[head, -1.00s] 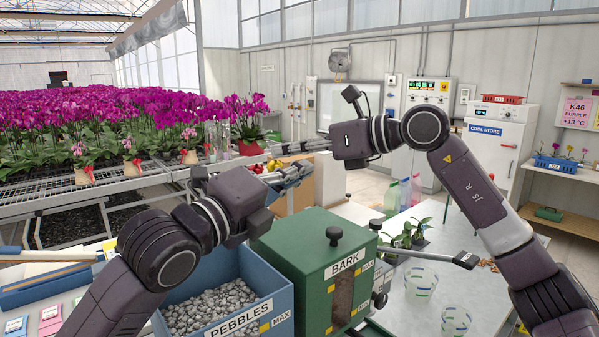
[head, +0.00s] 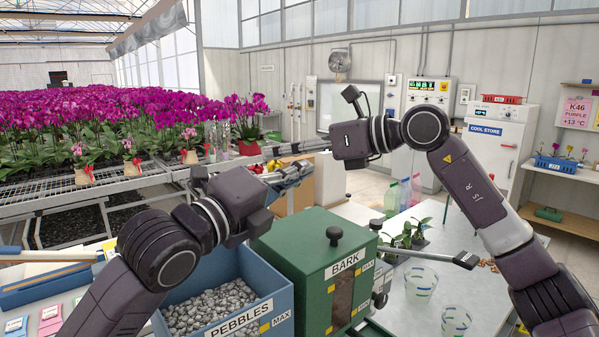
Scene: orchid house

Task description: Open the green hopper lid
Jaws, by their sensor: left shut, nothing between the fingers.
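The green hopper (head: 300,262), labelled BARK, stands on the bench in the lower middle of the head view. My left gripper (head: 308,168) is shut and empty, above and behind the lid, pointing away to the right. My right gripper (head: 272,151) is in the air farther back and points left; its fingers are seen edge-on, so its opening is unclear. Neither gripper touches the lid or knob.
A blue bin of pebbles (head: 281,300) stands left of the hopper. To the right are a scoop-like tool with a black handle (head: 466,260), small potted plants (head: 408,236) and clear cups (head: 420,284) on the grey bench. Orchids on racks (head: 90,190) fill the back left.

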